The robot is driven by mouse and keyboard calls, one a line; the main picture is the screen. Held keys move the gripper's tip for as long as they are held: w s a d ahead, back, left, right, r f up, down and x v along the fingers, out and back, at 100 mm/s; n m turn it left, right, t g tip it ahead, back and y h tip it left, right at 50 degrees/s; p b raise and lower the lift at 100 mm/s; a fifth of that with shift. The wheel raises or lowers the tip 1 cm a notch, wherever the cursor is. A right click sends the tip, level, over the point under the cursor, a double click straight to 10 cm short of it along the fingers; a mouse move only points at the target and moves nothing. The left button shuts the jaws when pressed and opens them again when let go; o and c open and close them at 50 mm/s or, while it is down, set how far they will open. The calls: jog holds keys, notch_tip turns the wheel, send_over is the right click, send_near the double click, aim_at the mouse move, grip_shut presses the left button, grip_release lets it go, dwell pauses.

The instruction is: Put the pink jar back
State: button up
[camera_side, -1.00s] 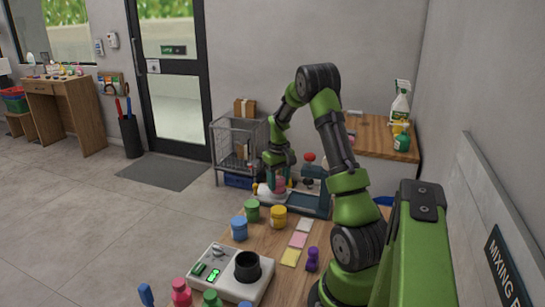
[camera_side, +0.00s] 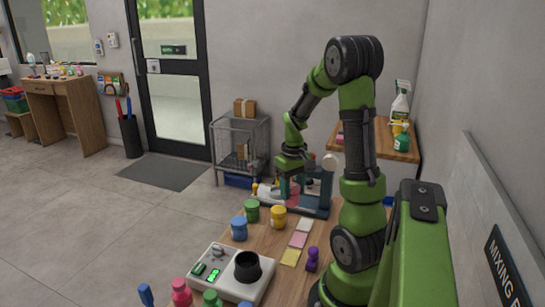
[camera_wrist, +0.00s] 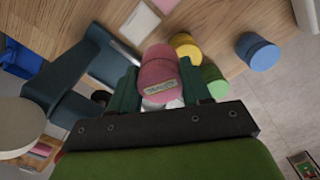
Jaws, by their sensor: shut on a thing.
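The pink jar (camera_wrist: 160,78), with a label on its side, is held between the dark green fingers of my gripper (camera_wrist: 160,95) in the wrist view. In the side view my gripper (camera_side: 289,182) is at the far end of the wooden counter, with the jar's pink body (camera_side: 293,190) partly hidden by it and beside the dark teal stand (camera_side: 318,200). A pink card (camera_side: 298,240), a white card (camera_side: 305,225) and a yellow card (camera_side: 290,257) lie in a row on the counter.
A green jar (camera_side: 252,210), blue jar (camera_side: 239,228) and yellow jar (camera_side: 278,216) stand left of the cards. A purple object (camera_side: 312,259) stands to their right. A white device (camera_side: 212,272) with a black cup (camera_side: 247,266) sits nearer the camera.

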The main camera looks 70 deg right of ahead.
jog(key=w+a+r+n, duration=0.2)
jog(key=w+a+n, duration=0.2)
jog(key=a, duration=0.7)
jog(key=f, duration=0.5)
jog(key=shift+s+f, duration=0.1)
jog(key=shift+s, duration=0.1)
jog(key=shift+f, duration=2)
jog(key=shift+f, duration=0.2)
jog(key=o, duration=1.1)
jog(key=shift+o, duration=0.2)
